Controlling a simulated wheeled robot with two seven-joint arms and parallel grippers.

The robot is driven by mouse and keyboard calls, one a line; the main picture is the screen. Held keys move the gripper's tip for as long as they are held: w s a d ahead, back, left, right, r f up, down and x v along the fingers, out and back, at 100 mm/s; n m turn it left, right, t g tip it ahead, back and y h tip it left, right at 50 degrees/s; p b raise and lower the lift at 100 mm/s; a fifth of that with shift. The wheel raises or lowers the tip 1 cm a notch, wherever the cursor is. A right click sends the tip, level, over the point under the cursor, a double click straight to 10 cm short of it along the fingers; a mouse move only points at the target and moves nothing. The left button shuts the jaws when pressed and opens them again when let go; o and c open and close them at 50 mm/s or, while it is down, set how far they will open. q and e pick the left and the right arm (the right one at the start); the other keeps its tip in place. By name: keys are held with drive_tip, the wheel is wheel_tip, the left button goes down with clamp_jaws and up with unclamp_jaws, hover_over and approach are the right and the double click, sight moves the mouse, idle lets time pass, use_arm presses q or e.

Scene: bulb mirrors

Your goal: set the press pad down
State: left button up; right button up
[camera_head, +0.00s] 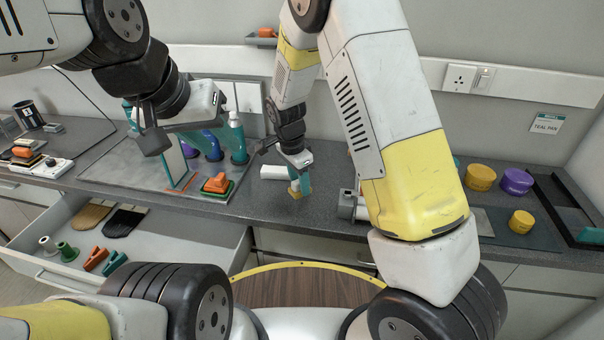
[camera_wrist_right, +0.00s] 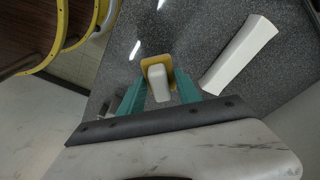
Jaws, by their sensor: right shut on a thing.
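The press pad (camera_wrist_right: 158,82), a white handle on a yellow base, is between the teal fingers of my right gripper (camera_wrist_right: 160,95) in the right wrist view. The right gripper is shut on it. In the head view the pad (camera_head: 304,191) shows low at the counter's front part, below my right gripper (camera_head: 297,182). Its base is at or just above the dark countertop (camera_head: 330,205); I cannot tell if it touches.
A white block (camera_wrist_right: 238,55) lies beside the pad; it also shows in the head view (camera_head: 272,172). An orange piece on a green-edged tray (camera_head: 216,184) is left of it. The drawer (camera_head: 150,240) is open below. Yellow and purple round pieces (camera_head: 516,181) stand at the right.

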drive_tip(key=shift+w+d, duration=0.25)
drive_tip(key=shift+d, duration=0.1)
drive_tip(key=shift+f, duration=1.8)
drive_tip(key=shift+f, duration=0.1)
drive_tip(key=o, duration=1.3)
drive_tip(key=shift+o, duration=0.2)
